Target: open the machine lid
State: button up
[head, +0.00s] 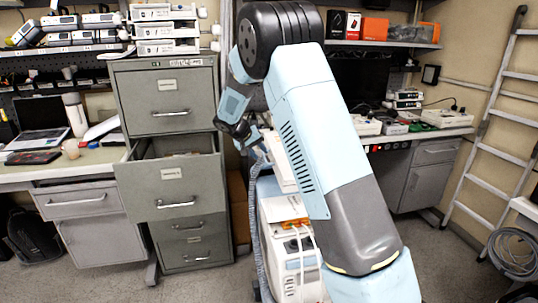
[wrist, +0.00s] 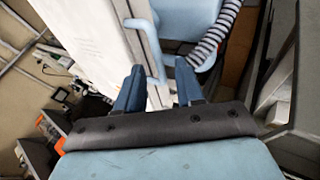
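The machine (head: 288,240) is a white upright unit behind my arm in the head view, with an orange patch near its top. My arm hides much of it. In the wrist view its pale lid panel (wrist: 90,40) fills the upper left, and a light blue handle (wrist: 150,65) runs along its edge. My gripper (wrist: 159,65) has its two dark blue fingers apart, with the handle's end showing between them. I cannot tell whether either finger touches it.
A ribbed hose (head: 257,230) hangs at the machine's left side; it also shows in the wrist view (wrist: 218,30). A grey filing cabinet (head: 165,95) with an open drawer (head: 170,190) stands close on the left. A ladder (head: 495,120) leans at right. Floor at right is partly clear.

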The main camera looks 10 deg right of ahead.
jog(key=shift+x, duration=1.15)
jog(key=shift+c, duration=0.2)
jog(key=c, duration=0.6)
grip_shut()
